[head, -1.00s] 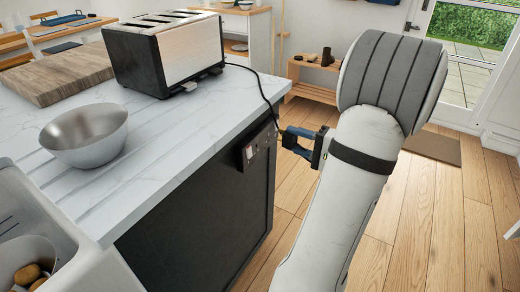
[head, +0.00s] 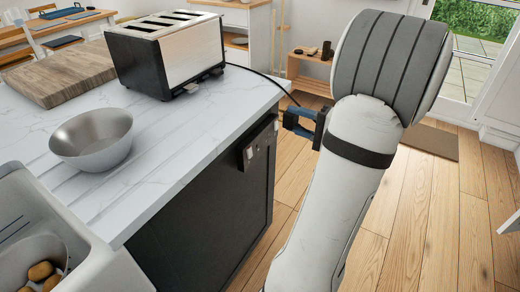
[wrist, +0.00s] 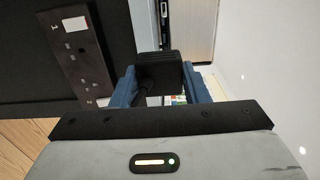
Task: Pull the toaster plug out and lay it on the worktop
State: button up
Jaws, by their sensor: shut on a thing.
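The toaster (head: 172,55), black with steel sides, stands on the white marbled worktop (head: 190,125). Its black cord (head: 262,76) runs over the worktop's far edge to my gripper (head: 292,119). In the wrist view my gripper's blue fingers (wrist: 158,88) are shut on the black plug (wrist: 160,68). The plug is apart from the dark socket plate (wrist: 84,52), whose open holes and white switch show at left. In the head view the socket (head: 257,150) is on the cabinet's side below the worktop edge. My gripper is beside that edge, around worktop height; the plug is barely visible there.
A metal bowl (head: 92,138) and a wooden board (head: 58,70) are on the worktop. A white sink (head: 55,235) is at the near left. Bare worktop lies between the bowl and the toaster. A low wooden shelf (head: 310,84) stands behind my arm.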

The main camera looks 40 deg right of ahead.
jog(key=shift+r+p, duration=1.5)
jog(key=shift+r, duration=1.3)
jog(key=s+a+b, duration=0.3)
jog(key=a+b, duration=0.1)
jog(key=a, duration=0.4)
jog(key=s+a+b, duration=0.4)
jog(key=a, duration=0.5)
jog(key=shift+b, duration=0.35)
